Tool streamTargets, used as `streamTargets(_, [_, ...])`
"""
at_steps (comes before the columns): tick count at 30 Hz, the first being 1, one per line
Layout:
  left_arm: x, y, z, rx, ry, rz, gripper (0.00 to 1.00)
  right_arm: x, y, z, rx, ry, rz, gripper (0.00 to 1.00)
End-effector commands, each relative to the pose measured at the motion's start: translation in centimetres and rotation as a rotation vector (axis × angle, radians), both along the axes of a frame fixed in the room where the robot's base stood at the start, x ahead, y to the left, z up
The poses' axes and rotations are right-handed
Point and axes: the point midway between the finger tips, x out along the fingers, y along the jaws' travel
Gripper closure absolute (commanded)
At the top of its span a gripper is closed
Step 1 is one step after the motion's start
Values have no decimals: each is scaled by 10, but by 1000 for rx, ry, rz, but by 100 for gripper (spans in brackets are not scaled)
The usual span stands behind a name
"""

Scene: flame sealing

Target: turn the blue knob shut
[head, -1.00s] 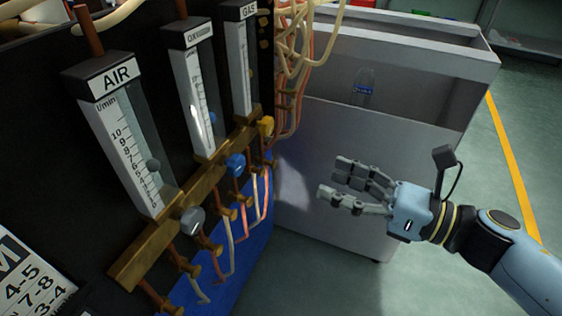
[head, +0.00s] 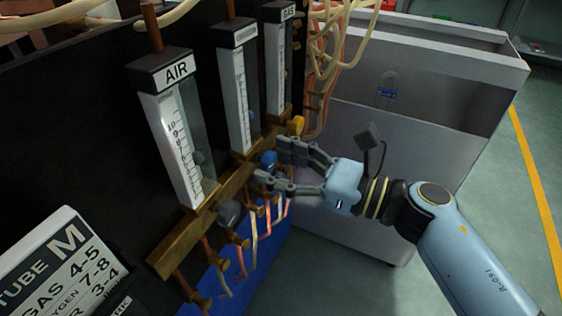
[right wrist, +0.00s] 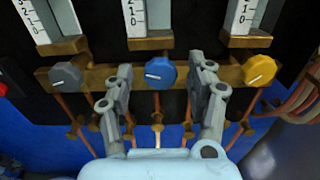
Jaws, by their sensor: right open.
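The blue knob (right wrist: 160,75) sits on the brass manifold (right wrist: 90,76) between the grey knob and the yellow knob, with a white pointer line on its face. In the head view the blue knob (head: 268,159) is partly behind my fingers. My right gripper (head: 272,164) is open. In the right wrist view its fingers (right wrist: 160,95) stand to the left and right of the blue knob, with gaps showing on both sides. My left gripper is not in view.
The grey knob (right wrist: 66,75) is left of the blue one and the yellow knob (right wrist: 259,70) is right. Flow meters, including the AIR meter (head: 178,130), rise above the manifold. Hoses hang below. A grey cabinet (head: 400,150) stands at the right behind my arm.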

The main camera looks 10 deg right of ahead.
Motion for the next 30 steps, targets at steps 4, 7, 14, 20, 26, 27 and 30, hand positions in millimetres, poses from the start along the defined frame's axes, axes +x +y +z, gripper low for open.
streamTargets(4, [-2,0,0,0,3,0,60,0,0,0,0,0,0,45])
streamTargets(7, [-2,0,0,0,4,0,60,0,0,0,0,0,0,58])
streamTargets(14, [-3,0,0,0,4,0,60,0,-1,0,0,0,-1,88])
streamTargets(20, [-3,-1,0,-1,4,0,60,0,-1,0,2,2,-1,98])
streamTargets(26, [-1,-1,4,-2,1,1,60,0,-1,1,26,37,-1,98])
streamTargets(27, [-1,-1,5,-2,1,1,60,0,-1,1,35,50,-1,98])
streamTargets(30, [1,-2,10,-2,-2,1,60,0,-1,2,68,96,-1,98])
